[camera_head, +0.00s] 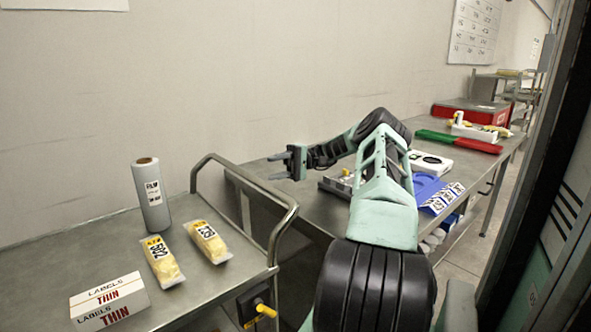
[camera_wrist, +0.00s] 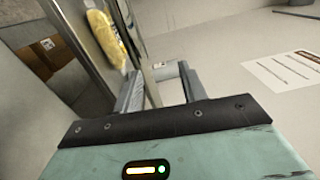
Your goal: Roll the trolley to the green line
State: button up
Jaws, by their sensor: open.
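The trolley (camera_head: 75,250) is a grey metal cart at the lower left of the head view. Its tubular push handle (camera_head: 232,171) rises at its right end. My gripper (camera_head: 273,166) is open and empty, pointing left, above and just beyond the handle in the picture and apart from it. In the wrist view my gripper's fingers (camera_wrist: 163,88) are spread, with a metal edge between or behind them. I cannot make out a green line on the floor. The trolley's wheels are out of view.
The trolley carries a film roll (camera_head: 152,195), two numbered yellow packs (camera_head: 163,262) and a labels box (camera_head: 110,302). A metal table (camera_head: 310,208) stands close on the right, bearing a blue tray (camera_head: 428,187) and a green-and-red strip (camera_head: 458,141). A wall runs behind.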

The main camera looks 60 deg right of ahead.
jog(key=d+b, duration=0.1)
jog(key=s+d+f+b, duration=0.1)
jog(key=d, duration=0.1)
jog(key=d+b, duration=0.1)
jog(key=d, duration=0.1)
jog(key=shift+s+f, duration=0.25)
jog(key=shift+f, duration=0.15)
jog(key=shift+b+v, duration=0.8)
jog(key=shift+v, duration=0.05)
jog(key=shift+s+d+r, duration=0.1)
jog(key=shift+s+d, duration=0.05)
jog(key=shift+s, duration=0.05)
jog(key=shift+o, duration=0.2)
jog(key=shift+r, duration=0.1)
